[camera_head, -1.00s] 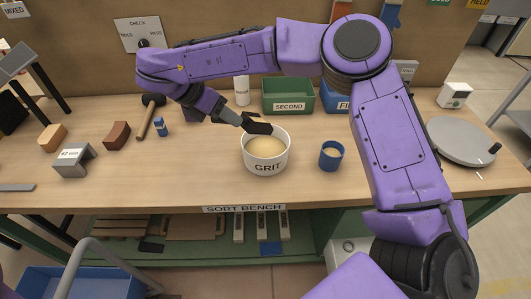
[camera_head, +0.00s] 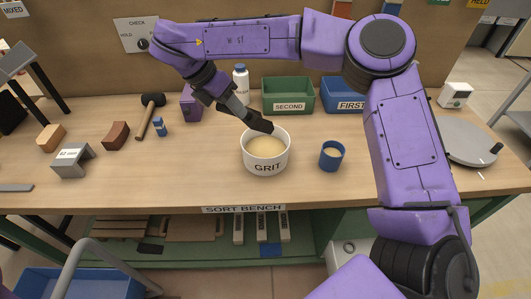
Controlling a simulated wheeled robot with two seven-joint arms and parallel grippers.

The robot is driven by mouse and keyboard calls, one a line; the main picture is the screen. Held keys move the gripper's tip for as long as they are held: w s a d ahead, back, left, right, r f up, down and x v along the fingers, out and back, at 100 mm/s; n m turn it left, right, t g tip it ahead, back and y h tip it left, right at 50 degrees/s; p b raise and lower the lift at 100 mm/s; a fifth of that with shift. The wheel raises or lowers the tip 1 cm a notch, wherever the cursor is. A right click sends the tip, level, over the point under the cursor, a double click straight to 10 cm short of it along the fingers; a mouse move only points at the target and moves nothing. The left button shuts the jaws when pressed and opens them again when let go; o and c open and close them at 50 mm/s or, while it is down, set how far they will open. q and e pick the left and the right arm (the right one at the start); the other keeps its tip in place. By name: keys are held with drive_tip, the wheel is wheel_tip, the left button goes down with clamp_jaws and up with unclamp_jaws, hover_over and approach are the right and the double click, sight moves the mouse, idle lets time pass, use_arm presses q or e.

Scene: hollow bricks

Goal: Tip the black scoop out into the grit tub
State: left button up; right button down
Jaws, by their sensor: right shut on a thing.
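The grit tub (camera_head: 266,164) is a white round tub labelled GRIT, near the front middle of the bench, with pale grit inside. My right gripper (camera_head: 241,111) is at the tub's back left rim, shut on the black scoop (camera_head: 259,123). The scoop slants down to the right, its dark end over the back part of the tub's opening. I cannot tell whether grit is in the scoop or whether it touches the rim. My left gripper is not in view.
A blue cup (camera_head: 331,157) with pale contents stands right of the tub. Behind are a green SECOND bin (camera_head: 289,106), a blue FIRST bin (camera_head: 345,105) and a white bottle (camera_head: 241,86). Bench front is clear.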

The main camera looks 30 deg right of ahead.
drive_tip(key=shift+w+d+r+y, duration=0.1)
drive_tip(key=shift+d+r+y, duration=0.15)
drive_tip(key=shift+d+y, duration=0.15)
drive_tip(key=shift+d+r+y+b, duration=0.3)
drive_tip(key=shift+d+r+y, duration=0.2)
drive_tip(key=shift+d, duration=0.15)
drive_tip(key=shift+a, duration=0.15)
drive_tip(key=shift+d+r+y, duration=0.15)
drive_tip(key=shift+d+y, duration=0.25)
drive_tip(key=shift+d, duration=0.15)
drive_tip(key=shift+d+r+y, duration=0.3)
drive_tip(key=shift+d+y, duration=0.2)
drive_tip(key=shift+d, duration=0.2)
drive_tip(key=shift+w+a, duration=0.1)
drive_tip(key=shift+a, duration=0.05)
